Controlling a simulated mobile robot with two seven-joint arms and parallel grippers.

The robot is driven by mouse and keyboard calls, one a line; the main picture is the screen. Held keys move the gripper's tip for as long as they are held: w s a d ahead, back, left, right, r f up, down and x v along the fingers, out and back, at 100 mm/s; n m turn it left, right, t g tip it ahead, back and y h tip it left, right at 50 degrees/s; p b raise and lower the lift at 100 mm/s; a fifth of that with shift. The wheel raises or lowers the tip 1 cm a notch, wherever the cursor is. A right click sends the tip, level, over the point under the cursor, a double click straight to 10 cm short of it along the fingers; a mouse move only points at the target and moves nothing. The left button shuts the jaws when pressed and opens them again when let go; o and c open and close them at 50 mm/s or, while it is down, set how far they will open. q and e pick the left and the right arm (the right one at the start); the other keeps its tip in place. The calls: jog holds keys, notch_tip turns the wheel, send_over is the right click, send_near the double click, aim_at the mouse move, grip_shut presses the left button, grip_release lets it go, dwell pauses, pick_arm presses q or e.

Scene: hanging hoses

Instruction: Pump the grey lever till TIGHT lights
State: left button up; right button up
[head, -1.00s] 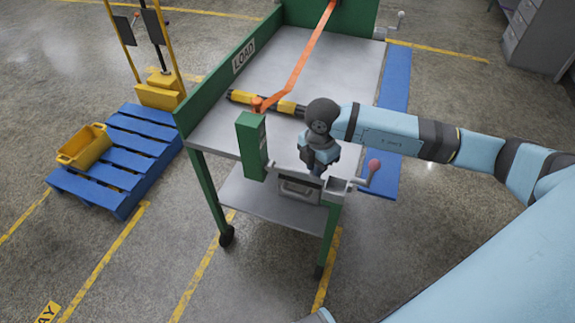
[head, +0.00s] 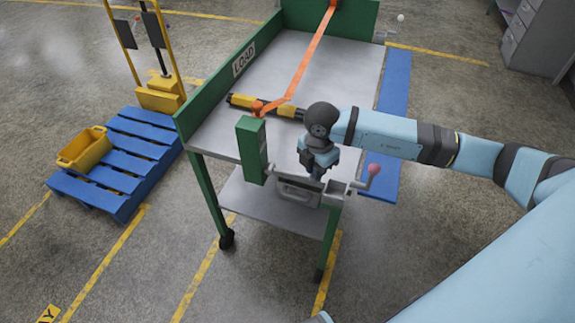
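My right gripper (head: 317,172) points down over the front edge of the bench, to the right of the green post (head: 252,150). Its fingers are small and partly hidden, so I cannot tell whether they are open or shut. A grey looped handle (head: 298,194), which may be the lever, shows just below the gripper; I cannot tell if they touch. No lit TIGHT sign is readable. My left gripper is out of view.
A grey crank with a pink knob (head: 374,169) sticks out right of the gripper. A yellow and black bar (head: 245,101) lies on the bench top (head: 340,85). A blue pallet (head: 125,150) with a yellow bin (head: 84,149) stands at left. The floor in front is clear.

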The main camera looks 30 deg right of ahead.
jog(key=shift+w+a+r+p, duration=0.1)
jog(key=shift+r+p, duration=0.9)
jog(key=shift+r, duration=0.6)
jog(key=r+p, duration=0.1)
jog(key=w+r+p, duration=0.1)
jog(key=r, duration=0.1)
jog(key=a+r+p, duration=0.1)
jog(key=shift+w+a+r, duration=0.1)
jog(key=shift+w+r, duration=0.1)
jog(key=shift+w, duration=0.05)
jog(key=shift+f, duration=0.1)
jog(key=shift+s+d+f+b, duration=0.2)
jog(key=shift+f+b, duration=0.3)
jog(key=shift+f, duration=0.25)
jog(key=shift+s+d+f+b, duration=0.1)
jog(key=shift+s+f+b, duration=0.1)
jog(key=shift+f+b, duration=0.4)
jog(key=shift+s+d+f+b, duration=0.2)
jog(key=shift+f+b, duration=0.15)
jog(key=shift+f, duration=0.55)
jog(key=shift+s+d+f+b, duration=0.1)
jog(key=shift+f+b, duration=0.2)
jog(key=shift+f, duration=0.2)
jog(key=shift+s+d+f+b, duration=0.1)
jog(key=shift+f+b, duration=0.2)
jog(key=shift+f, duration=0.15)
jog(key=shift+s+f, duration=0.1)
jog(key=shift+f, duration=0.5)
